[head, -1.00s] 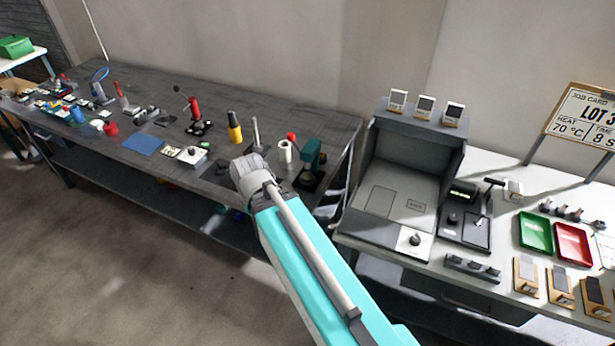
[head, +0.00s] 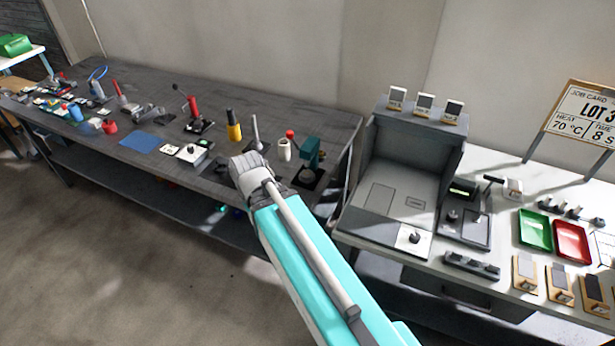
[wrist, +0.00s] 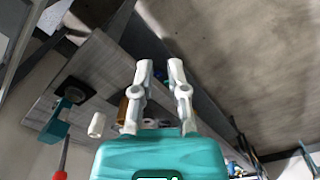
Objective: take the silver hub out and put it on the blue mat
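The blue mat (head: 143,142) lies flat near the front edge of the dark workbench, left of my gripper in the head view. My gripper (wrist: 160,62) shows two pale fingers apart in the wrist view, with nothing between them. In the head view the end of my arm (head: 250,170) is over the front of the bench, and its fingers cannot be made out. I cannot pick out the silver hub for certain in either view. It may be hidden behind my arm or too small to tell.
A white box with a knob (head: 190,152) sits right of the mat. A grey machine (head: 400,190) stands on the right-hand table.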

